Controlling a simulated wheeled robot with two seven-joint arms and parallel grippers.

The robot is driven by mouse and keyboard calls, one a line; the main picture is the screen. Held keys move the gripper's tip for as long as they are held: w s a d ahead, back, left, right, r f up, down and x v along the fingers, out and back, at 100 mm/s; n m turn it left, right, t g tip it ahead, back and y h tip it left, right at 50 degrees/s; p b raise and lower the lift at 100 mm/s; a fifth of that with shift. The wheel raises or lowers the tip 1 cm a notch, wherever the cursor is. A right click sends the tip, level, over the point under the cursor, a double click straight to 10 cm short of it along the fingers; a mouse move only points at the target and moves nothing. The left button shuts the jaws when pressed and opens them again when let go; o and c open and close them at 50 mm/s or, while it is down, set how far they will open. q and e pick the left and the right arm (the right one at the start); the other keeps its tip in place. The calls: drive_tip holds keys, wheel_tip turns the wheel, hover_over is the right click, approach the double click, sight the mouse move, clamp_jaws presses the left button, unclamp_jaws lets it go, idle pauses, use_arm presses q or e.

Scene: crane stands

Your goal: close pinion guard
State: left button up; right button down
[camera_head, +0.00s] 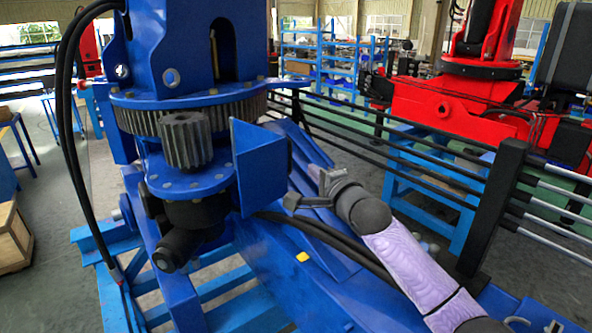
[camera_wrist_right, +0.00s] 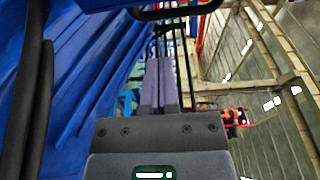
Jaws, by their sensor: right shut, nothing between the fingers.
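The pinion guard (camera_head: 260,166) is a blue bent plate that stands upright at the right of the toothed grey pinion (camera_head: 186,139). The pinion is uncovered on its front side and sits by the large ring gear (camera_head: 150,117). My right gripper (camera_head: 318,178) is to the right of the guard, with a gap between them, and is shut and empty. Its two fingers lie together in the right wrist view (camera_wrist_right: 160,85). My left gripper is not in view.
The blue crane body (camera_head: 190,45) rises above the ring gear. Black hoses (camera_head: 70,130) hang at the left, and others run under my right arm. A black-railed fence (camera_head: 400,130) stands behind, with a red machine (camera_head: 450,100) beyond it. A wooden crate (camera_head: 12,240) is at far left.

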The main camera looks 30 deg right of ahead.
sight(289, 164)
drive_tip(key=w+a, duration=0.1)
drive_tip(key=w+a+p, duration=0.1)
drive_tip(key=a, duration=0.1)
drive_tip(key=shift+w+r, duration=0.1)
drive_tip(key=shift+a+p, duration=0.3)
